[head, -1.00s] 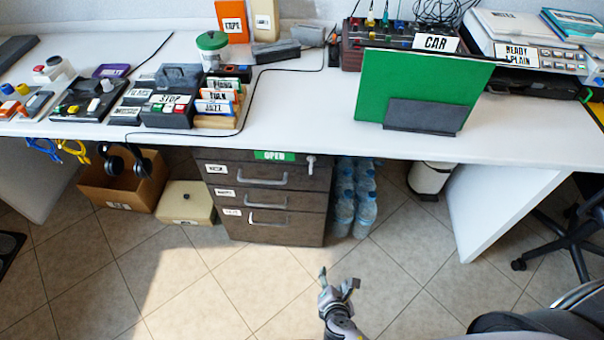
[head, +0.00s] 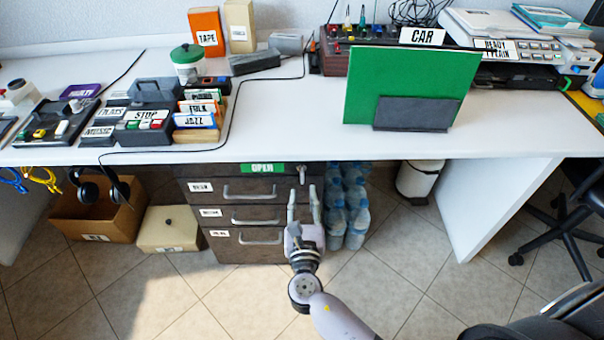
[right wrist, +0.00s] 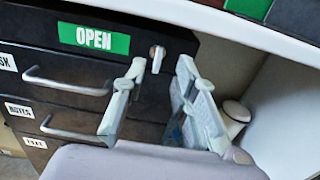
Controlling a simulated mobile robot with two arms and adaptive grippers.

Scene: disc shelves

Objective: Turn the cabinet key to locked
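The dark drawer cabinet (head: 225,215) stands under the white desk, with a green "OPEN" label (head: 262,168) at its top. The silver key (head: 302,174) sticks out at the cabinet's top right corner. The key also shows in the right wrist view (right wrist: 157,57), just beyond and between my fingertips. My right gripper (head: 304,193) is raised in front of the cabinet's right side, just below the key in the head view. Its two fingers are spread apart with nothing between them, and they appear short of the key. My left gripper is not in view.
Water bottles (head: 346,205) stand right of the cabinet, close to the right gripper. A beige box (head: 168,230) and a cardboard box (head: 98,218) stand on the left. The white desk edge (head: 400,150) overhangs the cabinet. The floor in front is clear.

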